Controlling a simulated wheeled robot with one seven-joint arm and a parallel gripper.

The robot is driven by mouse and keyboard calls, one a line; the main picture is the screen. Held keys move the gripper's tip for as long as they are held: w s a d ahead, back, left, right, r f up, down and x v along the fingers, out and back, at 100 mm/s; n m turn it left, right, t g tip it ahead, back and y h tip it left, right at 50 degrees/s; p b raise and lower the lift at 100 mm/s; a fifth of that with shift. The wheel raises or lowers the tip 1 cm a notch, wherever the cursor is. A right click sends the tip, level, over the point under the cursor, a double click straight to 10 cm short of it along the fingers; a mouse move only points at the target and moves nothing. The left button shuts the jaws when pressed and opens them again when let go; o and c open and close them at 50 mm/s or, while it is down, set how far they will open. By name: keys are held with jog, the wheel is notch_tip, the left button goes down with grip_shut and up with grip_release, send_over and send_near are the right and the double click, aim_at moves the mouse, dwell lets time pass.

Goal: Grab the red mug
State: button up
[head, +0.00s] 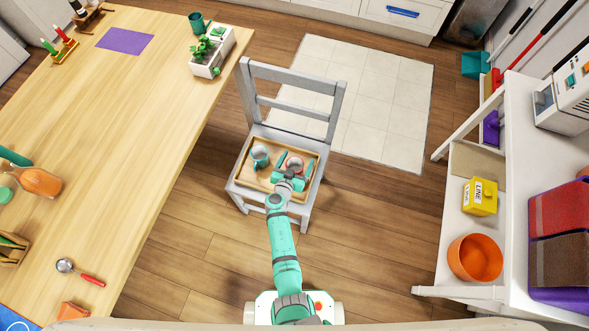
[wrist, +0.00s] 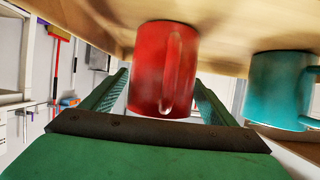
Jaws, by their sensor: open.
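The red mug (head: 294,161) stands upright on a wooden tray (head: 247,176) on the seat of a grey chair (head: 291,75). In the head view my gripper (head: 291,176) is at the near side of the mug and partly covers it. The wrist view looks upside down. There the red mug (wrist: 163,65) sits between the two green fingers of my gripper (wrist: 163,90), its handle facing the camera. The fingers are open, with a gap visible at least on the right side. Whether the left finger touches the mug is unclear.
A teal mug (head: 260,155) stands on the tray just left of the red mug, and it also shows in the wrist view (wrist: 280,88). The chair back rises behind the tray. A wooden table (head: 140,110) is left; white shelving (head: 480,150) is right.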

jog(key=shift+w, duration=0.15)
jog(key=c, duration=1.3)
